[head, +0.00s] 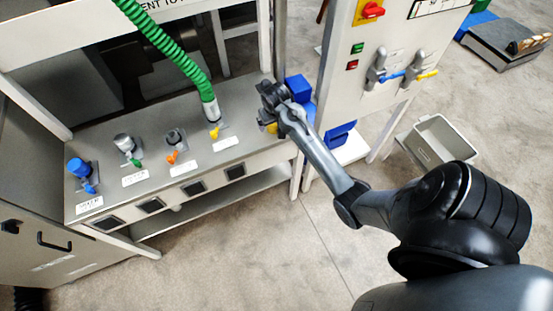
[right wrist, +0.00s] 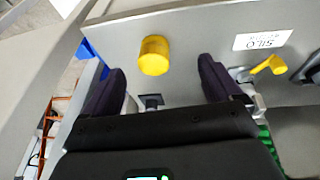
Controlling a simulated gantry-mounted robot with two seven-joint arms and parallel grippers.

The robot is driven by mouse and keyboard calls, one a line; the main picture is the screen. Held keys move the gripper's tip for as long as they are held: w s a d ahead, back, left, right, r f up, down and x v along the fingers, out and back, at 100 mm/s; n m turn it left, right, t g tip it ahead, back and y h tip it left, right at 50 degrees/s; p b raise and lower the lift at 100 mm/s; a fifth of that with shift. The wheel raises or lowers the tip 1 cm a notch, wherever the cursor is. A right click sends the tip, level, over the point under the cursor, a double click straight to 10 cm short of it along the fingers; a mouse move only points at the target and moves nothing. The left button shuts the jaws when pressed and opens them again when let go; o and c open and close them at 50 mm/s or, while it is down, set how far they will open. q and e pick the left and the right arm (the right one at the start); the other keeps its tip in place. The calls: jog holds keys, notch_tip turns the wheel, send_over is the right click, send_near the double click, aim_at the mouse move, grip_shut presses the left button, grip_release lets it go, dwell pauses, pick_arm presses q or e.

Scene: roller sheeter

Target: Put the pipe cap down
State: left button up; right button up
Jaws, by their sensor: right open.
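The yellow pipe cap (right wrist: 154,55) shows in the right wrist view on the grey bench top, just beyond and between the fingertips, closer to the left finger. In the head view only a bit of the yellow cap (head: 271,128) shows under my right gripper. My right gripper (head: 270,98) is over the right end of the bench (head: 150,148). In the right wrist view its two dark fingers (right wrist: 163,72) are spread apart, with nothing visibly gripped between them. My left gripper is in neither view.
Several pipe ports with coloured valve handles line the bench; a blue cap (head: 77,167) covers the leftmost. A green hose (head: 172,45) joins the rightmost port, near yellow valve handle (right wrist: 270,65). Blue bins (head: 340,134) and a control cabinet (head: 348,85) stand right of the bench.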

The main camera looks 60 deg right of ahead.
jog(key=s+a+n+y, duration=0.1)
jog(key=s+a+n, duration=0.2)
jog(key=s+a, duration=0.3)
jog(key=s+a+n+y, duration=0.1)
jog(key=s+a+n, duration=0.2)
jog(key=s+a, duration=0.4)
jog(key=s+a+n+t+y, duration=0.1)
jog(key=s+a+n, duration=0.2)
jog(key=a, duration=1.5)
jog(key=s+r, duration=0.1)
jog(key=s, duration=0.2)
jog(key=shift+s+a, duration=0.2)
jog(key=shift+s, duration=0.15)
notch_tip(320, 180, up, 24)
jog(key=p, duration=2.4)
jog(key=shift+r+p, duration=0.25)
jog(key=shift+p, duration=0.05)
jog(key=shift+f, duration=0.1)
